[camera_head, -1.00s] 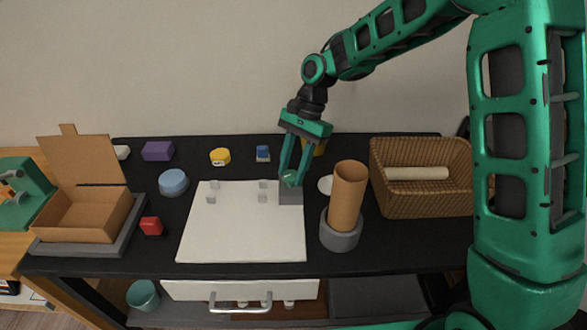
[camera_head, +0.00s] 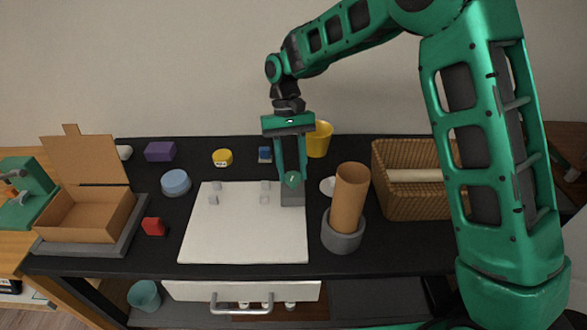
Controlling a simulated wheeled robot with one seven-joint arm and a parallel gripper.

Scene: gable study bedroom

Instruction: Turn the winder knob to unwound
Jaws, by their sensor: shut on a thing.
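My gripper (camera_head: 292,180) points straight down at the back right corner of the white board (camera_head: 245,235). It is shut on a small green knob (camera_head: 292,179), which I take to be the winder knob. The knob sits on a grey block (camera_head: 293,197) at the board's edge. The fingers hide much of the knob, and I cannot read its turn position or any marking.
A cardboard tube (camera_head: 350,192) stands in a grey holder (camera_head: 341,237) close to the right. A wicker basket (camera_head: 405,200) stands farther right, a yellow cup (camera_head: 319,139) behind. An open cardboard box (camera_head: 88,218) is at left. Small grey posts (camera_head: 265,186) stand on the board.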

